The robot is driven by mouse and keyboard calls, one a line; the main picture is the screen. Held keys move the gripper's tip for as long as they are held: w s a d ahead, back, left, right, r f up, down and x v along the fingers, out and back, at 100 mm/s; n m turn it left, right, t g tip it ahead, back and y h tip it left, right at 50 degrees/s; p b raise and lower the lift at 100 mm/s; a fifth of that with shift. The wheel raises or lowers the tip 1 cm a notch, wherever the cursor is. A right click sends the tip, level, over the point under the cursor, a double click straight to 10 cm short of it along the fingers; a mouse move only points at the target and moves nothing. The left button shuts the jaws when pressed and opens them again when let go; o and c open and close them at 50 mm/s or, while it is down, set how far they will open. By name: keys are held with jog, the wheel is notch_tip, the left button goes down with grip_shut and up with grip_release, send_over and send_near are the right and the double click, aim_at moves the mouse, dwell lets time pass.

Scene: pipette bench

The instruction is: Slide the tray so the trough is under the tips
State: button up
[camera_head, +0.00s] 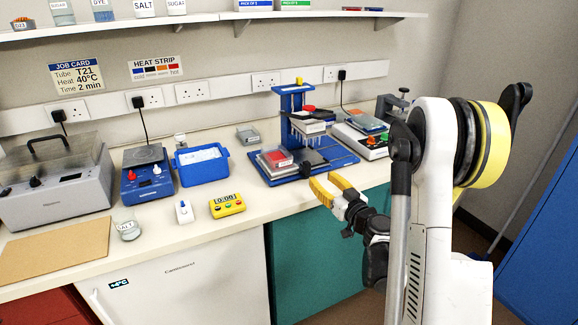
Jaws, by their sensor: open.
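A blue pipetting stand (293,101) is on the bench right of centre. Its pale head (308,126) holds a row of dark tips (311,141) pointing down over the blue base. A grey tray (270,171) is at the left of that base, with a red-filled piece (278,157) on it that looks like the trough. The red piece lies left of the tips, not directly beneath them. My gripper (321,181), with yellow fingers, is open and empty in front of the stand, near the bench's front edge. It appears apart from the tray; its exact height is unclear.
Right of the stand is a white device (360,140) with coloured knobs. The bench front between timer and stand is clear.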

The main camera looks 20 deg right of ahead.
aim_at(309, 166)
jog(key=w+p, duration=0.1)
jog(key=w, duration=0.4)
jog(key=w+p, duration=0.1)
jog(key=w, duration=0.3)
jog(key=shift+w+f, duration=0.2)
jog(key=shift+w, duration=0.15)
jog(key=shift+w+r, duration=0.1)
jog(key=shift+w, duration=0.4)
jog(key=shift+c, duration=0.2)
